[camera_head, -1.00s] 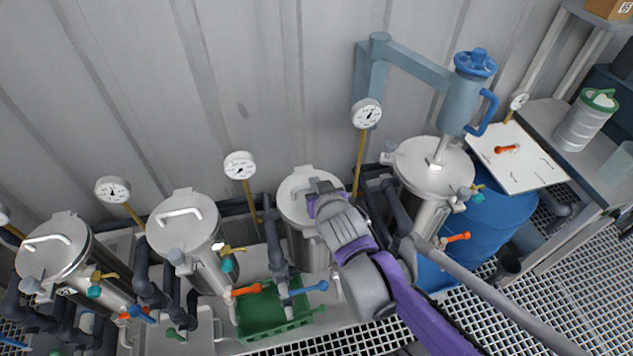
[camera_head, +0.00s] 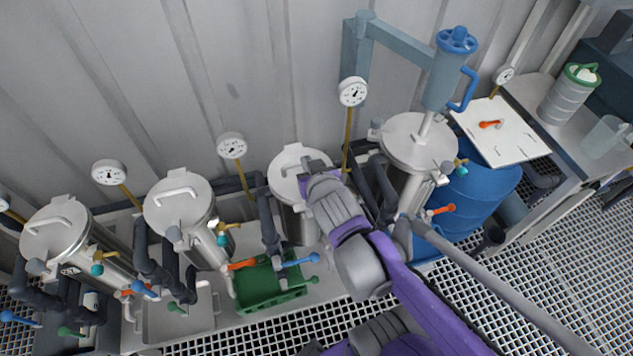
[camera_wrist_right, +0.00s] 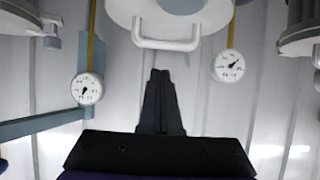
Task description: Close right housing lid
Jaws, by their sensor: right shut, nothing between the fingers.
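The rightmost steel housing (camera_head: 404,190) stands under the blue davit, with its round lid (camera_head: 402,151) lying on top and a rod from the davit meeting it. The housing left of it (camera_head: 296,222) also has its lid (camera_head: 287,164) lying on top. My right gripper (camera_head: 312,168) is over that second lid and hides part of it. In the right wrist view its dark fingers (camera_wrist_right: 160,75) are shut and empty, pointing at a lid with a white loop handle (camera_wrist_right: 166,43). A gap shows between fingertips and handle; contact is not seen. My left gripper is out of view.
The blue davit (camera_head: 395,50) and a pressure gauge (camera_head: 353,92) on a yellow pole rise beside the right housings. Two more lidded housings (camera_head: 181,199) stand to the left. A green crate (camera_head: 262,288) sits below, and a blue barrel (camera_head: 480,203) stands right.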

